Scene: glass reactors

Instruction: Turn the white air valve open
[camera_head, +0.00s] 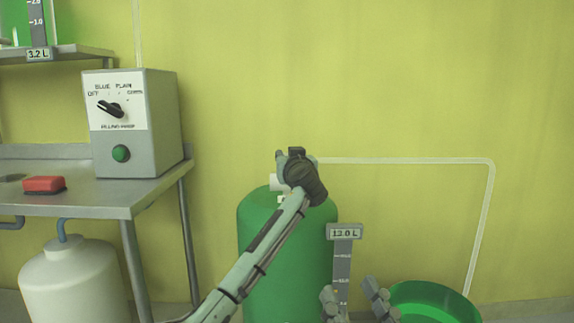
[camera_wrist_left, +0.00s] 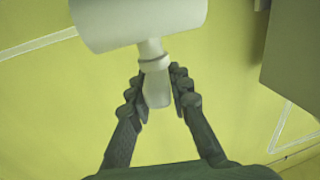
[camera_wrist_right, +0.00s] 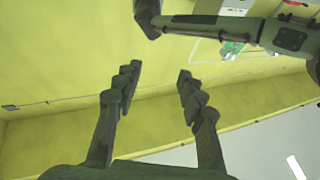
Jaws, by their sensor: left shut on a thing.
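The white air valve (camera_head: 278,183) sits on top of a green tank (camera_head: 262,225), partly hidden behind my left arm in the head view. In the left wrist view the valve shows as a thick white cylinder (camera_wrist_left: 140,20) with a narrow white handle (camera_wrist_left: 156,88) hanging below it in the picture. My left gripper (camera_wrist_left: 160,88) is shut on that handle, one finger on each side. In the head view the left gripper (camera_head: 285,162) is at the tank top. My right gripper (camera_wrist_right: 157,80) is open and empty; its fingers (camera_head: 355,300) show low in the head view, right of the tank.
A white pipe (camera_head: 420,160) runs right from the valve along the yellow wall and down to a green bucket (camera_head: 430,295). A gauge marked 13.0 L (camera_head: 344,232) stands beside the tank. At left, a metal table (camera_head: 100,195) holds a control box (camera_head: 155,120) and red object (camera_head: 44,184).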

